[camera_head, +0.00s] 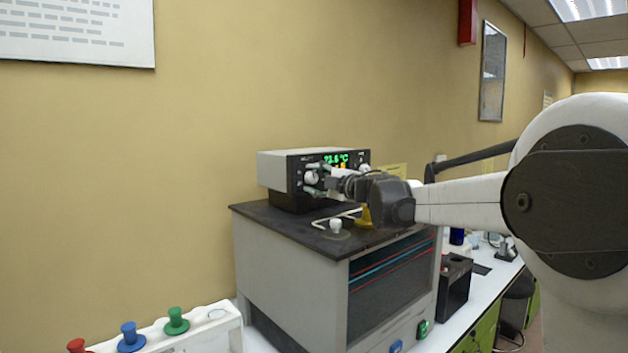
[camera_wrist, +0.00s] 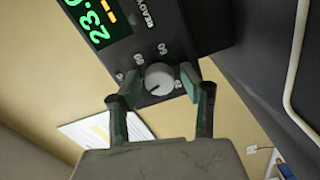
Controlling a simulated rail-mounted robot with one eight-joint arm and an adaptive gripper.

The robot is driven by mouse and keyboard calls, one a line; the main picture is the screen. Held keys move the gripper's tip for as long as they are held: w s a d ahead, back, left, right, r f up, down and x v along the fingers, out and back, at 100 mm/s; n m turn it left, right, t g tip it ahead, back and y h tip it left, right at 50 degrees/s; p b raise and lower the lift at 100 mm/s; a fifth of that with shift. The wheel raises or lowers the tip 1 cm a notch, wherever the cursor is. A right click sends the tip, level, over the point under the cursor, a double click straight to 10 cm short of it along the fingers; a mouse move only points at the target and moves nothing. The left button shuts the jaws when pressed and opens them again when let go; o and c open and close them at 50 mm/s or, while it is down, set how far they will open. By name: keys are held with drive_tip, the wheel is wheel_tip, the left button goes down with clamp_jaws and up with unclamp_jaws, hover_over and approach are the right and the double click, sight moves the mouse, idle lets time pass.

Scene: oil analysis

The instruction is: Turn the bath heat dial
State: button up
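The bath heat dial is a round, light grey knob (camera_wrist: 159,77) on the black front panel of a control unit (camera_head: 277,170). The unit sits on top of the grey bath cabinet. Printed numbers surround the dial. A green display (camera_head: 336,158) above it reads about 23 °C. My gripper (camera_head: 319,180) is at the panel, with its green-tipped fingers on either side of the dial in the wrist view (camera_wrist: 160,82). The fingers are open. Small gaps seem to show between them and the knob; I cannot tell whether either one touches.
The dark cabinet top (camera_head: 285,222) carries a white bent rod and a small white knob (camera_head: 336,225) below my arm. A white rack (camera_head: 215,330) with red, blue and green knobs stands front left. A black box (camera_head: 455,285) is on the bench at right.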

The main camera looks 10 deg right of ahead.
drive_tip(key=v, duration=1.2)
drive_tip(key=shift+r, duration=0.1)
drive_tip(key=w+a+n+p, duration=0.1)
drive_tip(key=w+n+p, duration=0.2)
drive_tip(key=n, duration=0.3)
drive_tip(key=w+a+n+p, duration=0.2)
drive_tip(key=w+n+p, duration=0.1)
drive_tip(key=n, duration=0.3)
drive_tip(key=w+a+n+p, duration=0.2)
drive_tip(key=w+n+p, duration=0.2)
drive_tip(key=n, duration=0.2)
drive_tip(key=shift+a, duration=0.25)
idle(0.4)
drive_tip(key=shift+s, duration=0.1)
